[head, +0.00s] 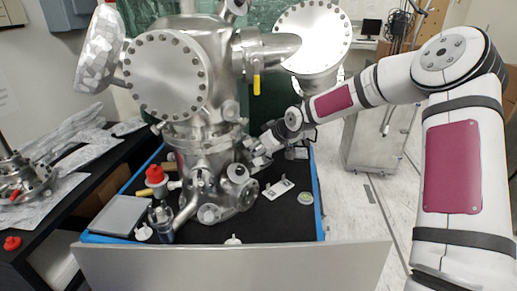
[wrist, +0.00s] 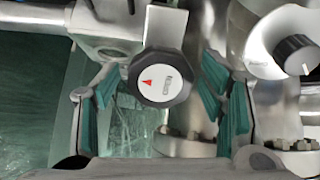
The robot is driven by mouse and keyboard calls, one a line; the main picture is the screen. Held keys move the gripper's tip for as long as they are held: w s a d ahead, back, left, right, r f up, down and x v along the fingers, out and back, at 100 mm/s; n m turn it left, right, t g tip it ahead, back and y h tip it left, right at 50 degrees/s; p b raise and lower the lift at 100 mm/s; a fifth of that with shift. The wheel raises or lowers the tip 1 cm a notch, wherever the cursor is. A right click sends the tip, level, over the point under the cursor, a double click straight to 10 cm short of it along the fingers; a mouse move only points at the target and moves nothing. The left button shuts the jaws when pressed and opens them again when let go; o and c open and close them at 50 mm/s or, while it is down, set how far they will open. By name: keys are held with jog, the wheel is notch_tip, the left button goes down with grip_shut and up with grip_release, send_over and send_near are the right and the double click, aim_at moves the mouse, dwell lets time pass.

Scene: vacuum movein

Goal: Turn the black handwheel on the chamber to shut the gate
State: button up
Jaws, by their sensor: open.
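The black handwheel (wrist: 160,76) has a white face with a red arrow and sits at the end of a metal body in the wrist view. My gripper (wrist: 161,92) is open, with its teal-padded fingers spread to the left and right of the handwheel. I see gaps beside the wheel, and no clear contact. In the head view my gripper (head: 258,156) is at the right side of the steel chamber (head: 202,128). I cannot make out the handwheel in that view.
A second dark knob (wrist: 296,54) on a pale round body stands to the right in the wrist view. The black work surface (head: 275,220) has blue edges and holds a grey slab (head: 121,214), a red-topped valve (head: 155,175) and small parts. Steel flanges and pipes crowd the gripper.

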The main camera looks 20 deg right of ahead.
jog(key=shift+c, duration=0.5)
jog(key=c, duration=1.1)
jog(key=shift+o, duration=0.2)
jog(key=shift+m, duration=0.3)
